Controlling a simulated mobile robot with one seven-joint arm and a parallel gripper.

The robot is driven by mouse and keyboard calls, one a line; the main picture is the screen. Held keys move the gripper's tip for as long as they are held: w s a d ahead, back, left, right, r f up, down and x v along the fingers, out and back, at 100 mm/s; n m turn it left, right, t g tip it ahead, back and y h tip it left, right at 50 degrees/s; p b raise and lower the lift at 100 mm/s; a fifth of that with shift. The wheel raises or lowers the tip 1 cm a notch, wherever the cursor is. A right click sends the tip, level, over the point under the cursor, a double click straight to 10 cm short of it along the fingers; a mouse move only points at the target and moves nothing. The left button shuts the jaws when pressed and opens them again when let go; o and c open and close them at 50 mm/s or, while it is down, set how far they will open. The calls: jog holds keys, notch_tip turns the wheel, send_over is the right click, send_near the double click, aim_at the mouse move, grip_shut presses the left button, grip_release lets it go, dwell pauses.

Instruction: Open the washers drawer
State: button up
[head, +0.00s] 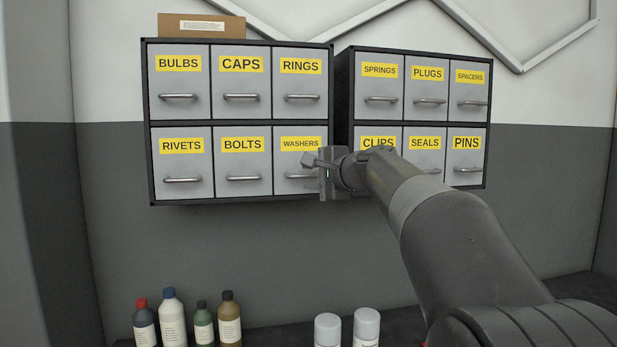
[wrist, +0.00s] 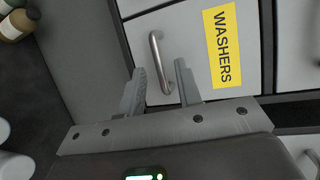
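The washers drawer (head: 287,162) is the lower right drawer of the left cabinet, grey with a yellow label, and looks shut. In the wrist view the drawer front (wrist: 190,40) carries a curved metal bar handle (wrist: 155,50). In the head view the handle (head: 291,177) is partly hidden by my gripper. My gripper (head: 316,168) is in front of the drawer's right part. In the wrist view my gripper (wrist: 160,69) is open, with the handle's near end showing between its two fingers. I cannot tell whether either finger touches the handle.
The left cabinet (head: 240,42) holds several labelled drawers. A second cabinet (head: 420,52) stands close on the right, behind my arm. Bottles (head: 173,320) and white-capped cans (head: 366,328) stand below. A cardboard box (head: 200,27) sits on top of the left cabinet.

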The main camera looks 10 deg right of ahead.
jog(key=shift+w+a+f, duration=0.1)
jog(key=shift+w+a, duration=0.15)
jog(key=shift+w, duration=0.2)
grip_shut()
dwell(0.4)
